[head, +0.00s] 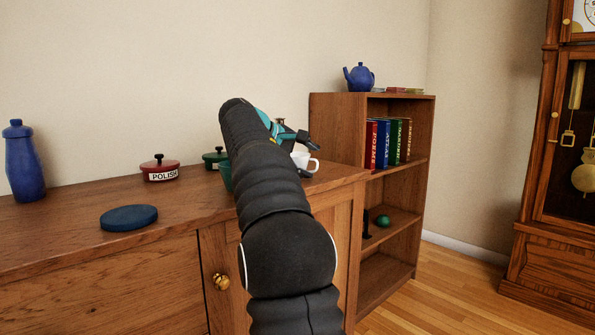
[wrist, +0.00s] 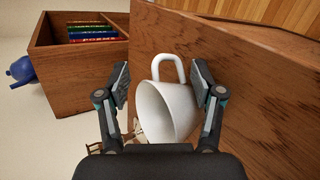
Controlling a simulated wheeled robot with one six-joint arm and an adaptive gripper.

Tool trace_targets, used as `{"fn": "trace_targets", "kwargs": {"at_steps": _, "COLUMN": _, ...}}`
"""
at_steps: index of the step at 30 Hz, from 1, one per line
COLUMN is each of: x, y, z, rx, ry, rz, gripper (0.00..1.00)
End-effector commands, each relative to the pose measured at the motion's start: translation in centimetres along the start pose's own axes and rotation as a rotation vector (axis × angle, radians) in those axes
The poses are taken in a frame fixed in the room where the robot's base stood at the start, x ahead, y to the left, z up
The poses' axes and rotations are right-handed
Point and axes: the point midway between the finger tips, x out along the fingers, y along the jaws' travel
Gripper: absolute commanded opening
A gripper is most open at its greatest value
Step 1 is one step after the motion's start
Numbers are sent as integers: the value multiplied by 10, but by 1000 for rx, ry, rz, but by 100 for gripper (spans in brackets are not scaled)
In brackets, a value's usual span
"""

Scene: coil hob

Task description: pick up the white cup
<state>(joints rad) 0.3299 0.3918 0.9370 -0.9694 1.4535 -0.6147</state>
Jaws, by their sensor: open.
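The white cup (head: 306,162) stands near the right end of the wooden sideboard top, partly hidden behind my arm and gripper in the head view. In the wrist view the cup (wrist: 168,108) lies between my fingers, with its open mouth and its handle showing. My gripper (wrist: 161,85) is open, with one finger to each side of the cup. The right finger is very close to the cup; I cannot tell whether it touches. A gap shows at the left finger. In the head view my gripper (head: 300,140) is at the cup.
A red POLISH pot (head: 160,171), a green pot (head: 214,158), a blue disc (head: 129,217) and a blue bottle (head: 24,162) stand on the sideboard (head: 60,238). A bookcase (head: 338,128) with a blue teapot (head: 359,77) on top stands beyond its right end.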

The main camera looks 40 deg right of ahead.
Motion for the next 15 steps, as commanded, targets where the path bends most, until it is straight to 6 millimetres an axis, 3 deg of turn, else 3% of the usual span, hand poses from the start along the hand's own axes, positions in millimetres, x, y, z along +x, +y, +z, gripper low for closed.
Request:
{"fn": "trace_targets", "kwargs": {"at_steps": 5, "x": 0, "y": 0, "z": 0, "rx": 0, "ry": 1, "rz": 0, "gripper": 67}}
{"fn": "trace_targets", "kwargs": {"at_steps": 13, "x": 0, "y": 0, "z": 0, "rx": -1, "ry": 1, "rz": 0, "gripper": 0}}
{"fn": "trace_targets", "kwargs": {"at_steps": 15, "x": 0, "y": 0, "z": -1, "rx": -1, "ry": 1, "rz": -1, "gripper": 0}}
